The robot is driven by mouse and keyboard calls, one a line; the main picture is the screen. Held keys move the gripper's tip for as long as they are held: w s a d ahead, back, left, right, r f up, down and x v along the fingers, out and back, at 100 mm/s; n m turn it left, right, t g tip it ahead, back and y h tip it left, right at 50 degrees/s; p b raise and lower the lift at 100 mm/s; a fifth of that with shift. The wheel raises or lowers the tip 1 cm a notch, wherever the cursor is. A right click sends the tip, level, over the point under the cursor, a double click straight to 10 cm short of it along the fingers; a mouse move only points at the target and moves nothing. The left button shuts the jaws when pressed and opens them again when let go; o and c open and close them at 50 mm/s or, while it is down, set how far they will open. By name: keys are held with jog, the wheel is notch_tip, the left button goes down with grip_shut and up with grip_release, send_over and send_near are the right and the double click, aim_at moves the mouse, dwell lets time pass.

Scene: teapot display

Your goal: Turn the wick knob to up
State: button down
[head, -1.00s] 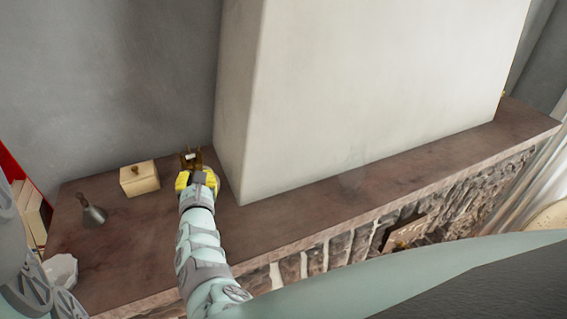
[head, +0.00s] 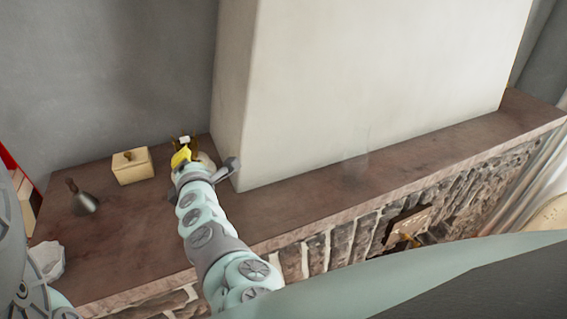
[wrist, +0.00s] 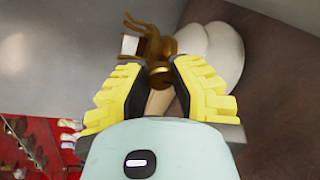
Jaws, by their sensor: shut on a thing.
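A small lamp with a brass top (wrist: 150,42) and a pale rounded body (wrist: 222,48) fills the upper middle of the wrist view. In the head view its brass top (head: 186,139) shows on the mantel beside the white chimney block, mostly behind my gripper (head: 184,157). In the wrist view the yellow fingers of my gripper (wrist: 153,75) are shut on the wick knob (wrist: 159,74), a small brass piece at the lamp's side. The fingers partly hide the knob, and I cannot read its setting.
A cream box (head: 133,169) and a grey bell (head: 85,202) with a wooden handle stand left on the mantel (head: 125,235). The white chimney block (head: 360,95) rises close to the right of my gripper.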

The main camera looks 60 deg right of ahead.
jog(key=m+y, duration=0.1)
jog(key=m, duration=0.3)
jog(key=shift+s+t, duration=0.1)
jog(key=shift+t, duration=0.2)
jog(key=m, duration=0.3)
jog(key=shift+d+r+m+t+y, duration=0.1)
jog(key=shift+m+t+y, duration=0.2)
jog(key=shift+m+t, duration=0.1)
jog(key=m+p, duration=0.1)
jog(key=m, duration=0.3)
jog(key=shift+t+y+p, duration=0.3)
jog(key=shift+t+y, duration=0.1)
jog(key=shift+m+t+p, duration=0.45)
jog(key=shift+m+t, duration=0.05)
jog(key=shift+m, duration=1.5)
jog(key=c, duration=0.8)
grip_release()
jog(key=shift+o, duration=0.2)
